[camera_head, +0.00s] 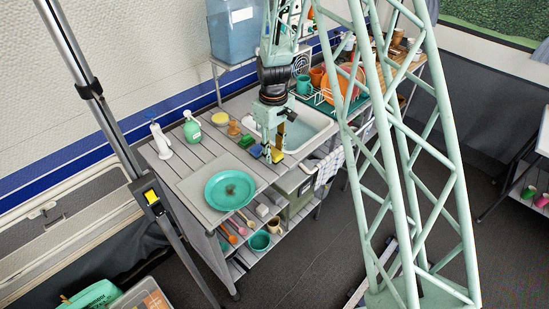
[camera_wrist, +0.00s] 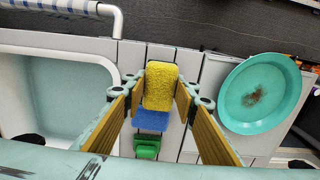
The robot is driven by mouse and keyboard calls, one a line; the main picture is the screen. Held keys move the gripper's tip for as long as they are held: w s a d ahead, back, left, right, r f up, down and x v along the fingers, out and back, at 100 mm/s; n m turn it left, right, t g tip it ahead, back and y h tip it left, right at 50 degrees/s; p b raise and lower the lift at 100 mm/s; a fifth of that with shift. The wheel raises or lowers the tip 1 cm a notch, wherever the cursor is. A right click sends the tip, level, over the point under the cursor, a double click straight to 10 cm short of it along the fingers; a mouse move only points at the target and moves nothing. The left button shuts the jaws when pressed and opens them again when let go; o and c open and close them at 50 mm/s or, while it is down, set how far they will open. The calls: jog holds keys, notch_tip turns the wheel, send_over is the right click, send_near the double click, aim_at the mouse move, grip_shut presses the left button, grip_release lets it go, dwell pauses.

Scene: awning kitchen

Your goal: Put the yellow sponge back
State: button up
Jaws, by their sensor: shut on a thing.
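The yellow sponge (camera_wrist: 160,84) is between the fingertips of my gripper (camera_wrist: 160,88) in the wrist view, and the gripper is shut on it. I cannot tell whether the yellow sponge touches the counter or the blue sponge.
The sink basin (camera_head: 310,128) is right of my gripper. A teal plate (camera_head: 230,190) with a brown stain lies at the counter's front left. A green bottle (camera_head: 192,128), a white bottle (camera_head: 160,142) and small dishes stand along the back. Shelves below hold bowls and utensils.

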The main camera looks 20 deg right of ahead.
aim_at(275, 157)
jog(key=shift+w+d, duration=0.2)
jog(key=shift+w+d+f, duration=0.1)
jog(key=shift+f, duration=1.7)
jog(key=shift+f, duration=0.1)
jog(key=o, duration=0.9)
jog(key=shift+r+p, duration=0.3)
jog(key=shift+r, duration=5.85)
